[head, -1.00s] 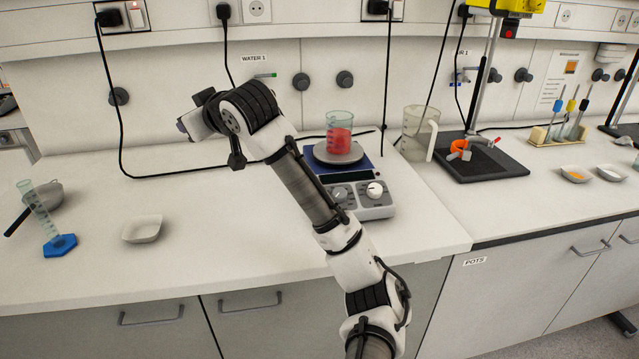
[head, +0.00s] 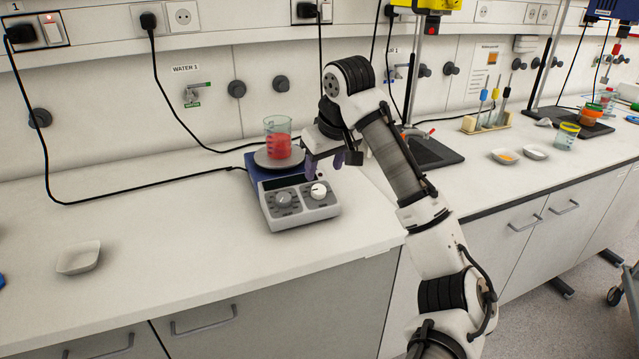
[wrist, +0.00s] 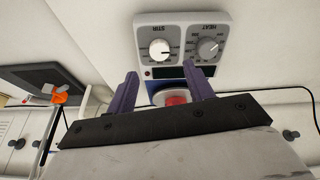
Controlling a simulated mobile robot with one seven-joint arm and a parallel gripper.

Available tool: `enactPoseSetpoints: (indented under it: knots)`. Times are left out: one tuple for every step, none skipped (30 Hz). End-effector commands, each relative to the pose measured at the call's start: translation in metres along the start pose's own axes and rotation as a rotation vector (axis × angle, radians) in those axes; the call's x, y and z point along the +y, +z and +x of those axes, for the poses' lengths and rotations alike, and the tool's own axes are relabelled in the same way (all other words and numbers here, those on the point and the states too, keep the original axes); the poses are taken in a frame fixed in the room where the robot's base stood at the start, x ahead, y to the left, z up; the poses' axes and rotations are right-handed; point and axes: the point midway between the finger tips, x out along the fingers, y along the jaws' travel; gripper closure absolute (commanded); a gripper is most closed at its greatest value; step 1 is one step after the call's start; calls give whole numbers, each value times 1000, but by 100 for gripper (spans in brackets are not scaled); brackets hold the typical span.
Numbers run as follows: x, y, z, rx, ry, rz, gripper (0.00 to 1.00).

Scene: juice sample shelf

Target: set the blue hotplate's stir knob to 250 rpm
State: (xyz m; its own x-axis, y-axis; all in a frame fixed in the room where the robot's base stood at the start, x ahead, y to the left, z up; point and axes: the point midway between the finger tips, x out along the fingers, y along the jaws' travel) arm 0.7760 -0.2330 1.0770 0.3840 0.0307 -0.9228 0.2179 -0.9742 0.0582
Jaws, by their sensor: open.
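The blue hotplate (head: 251,163) stands on the bench with a grey front panel. Its white stir knob (head: 318,190) is on the right of the panel, and the grey heat knob (head: 283,199) is on the left. In the wrist view the stir knob (wrist: 160,49) sits under the STIR label, beyond my fingertips; its exact setting is too small to read. My gripper (head: 324,168) is open and empty, behind and above the stir knob. Its two purple fingers (wrist: 160,72) point toward the panel, apart from the knob.
A beaker of red liquid (head: 278,142) stands on the hotplate's round plate, close to my gripper. A white weighing dish (head: 78,258) lies at the left. A black stand base (head: 432,152) is behind my arm.

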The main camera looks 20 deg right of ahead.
Motion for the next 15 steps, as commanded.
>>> enactPoseSetpoints:
  knots:
    - [1,0,10,-3,0,2,48]
    - [1,1,16,-3,1,1,48]
    - [1,0,24,-2,0,1,48]
    - [1,0,30,-2,0,1,48]
    - [0,0,36,-2,0,1,48]
    - [0,0,42,-2,0,0,48]
    - [0,0,47,-1,0,0,48]
    - [0,0,52,-1,0,0,48]
    - [1,0,57,-1,1,0,48]
    - [0,0,60,0,1,0,48]
    - [1,0,63,0,1,0,48]
    - [1,0,66,0,1,0,48]
    - [1,0,68,0,1,0,48]
    - [1,0,70,1,2,0,48]
    - [1,0,71,1,2,0,48]
